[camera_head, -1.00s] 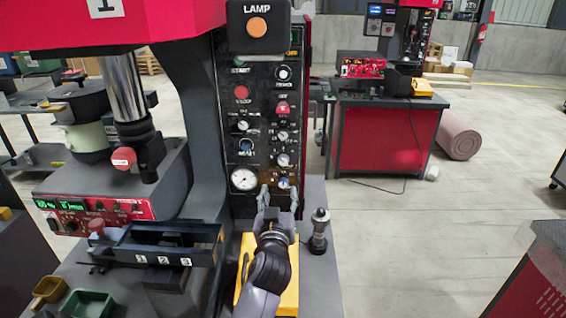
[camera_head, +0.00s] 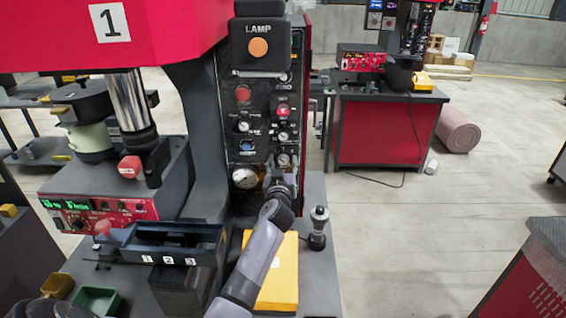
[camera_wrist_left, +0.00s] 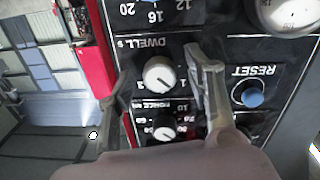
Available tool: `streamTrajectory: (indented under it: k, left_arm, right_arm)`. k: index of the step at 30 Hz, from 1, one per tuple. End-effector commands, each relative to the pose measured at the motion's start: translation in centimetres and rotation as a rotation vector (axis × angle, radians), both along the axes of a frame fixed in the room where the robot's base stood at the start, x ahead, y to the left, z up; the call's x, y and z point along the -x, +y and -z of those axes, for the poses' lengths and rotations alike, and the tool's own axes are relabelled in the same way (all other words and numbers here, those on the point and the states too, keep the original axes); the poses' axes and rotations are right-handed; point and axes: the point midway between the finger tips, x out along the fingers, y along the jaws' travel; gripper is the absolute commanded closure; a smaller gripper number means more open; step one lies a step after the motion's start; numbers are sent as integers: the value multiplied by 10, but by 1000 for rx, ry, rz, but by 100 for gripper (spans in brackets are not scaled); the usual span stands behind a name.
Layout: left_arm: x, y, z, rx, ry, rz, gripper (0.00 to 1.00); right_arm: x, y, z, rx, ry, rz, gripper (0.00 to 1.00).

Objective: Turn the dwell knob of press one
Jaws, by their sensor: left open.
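The dwell knob (camera_wrist_left: 159,75) is a small round white knob with a dark pointer line, beside the upside-down DWELL label in the left wrist view. It also shows small on press one's black panel in the head view (camera_head: 283,159). My left gripper (camera_wrist_left: 160,72) is open, with one finger on each side of the dwell knob. I cannot tell whether either finger touches it. In the head view, my left gripper (camera_head: 280,178) is at the panel's lower right part, covering the lowest knob. Press one (camera_head: 110,24) is red with a number 1 plate. My right gripper is not in view.
The blue reset button (camera_wrist_left: 250,95) and another white knob (camera_wrist_left: 165,133) are close to the fingers. A gauge (camera_head: 245,178) is left of the gripper. Open floor lies right.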

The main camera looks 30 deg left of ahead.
Motion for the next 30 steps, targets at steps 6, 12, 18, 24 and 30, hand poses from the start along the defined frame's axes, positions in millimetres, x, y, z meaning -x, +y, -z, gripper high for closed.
streamTrajectory:
  k: [6,12,18,24,30]
  left_arm:
    - [-2,1,0,0,-1,0,52]
    - [-2,1,0,1,0,0,58]
    - [-2,1,0,0,0,0,72]
    - [-2,1,0,0,0,0,85]
    - [-2,1,0,0,0,-1,98]
  right_arm:
    - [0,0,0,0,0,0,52]
    - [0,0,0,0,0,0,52]
    - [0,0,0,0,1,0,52]
    - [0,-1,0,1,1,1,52]
    - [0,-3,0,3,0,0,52]
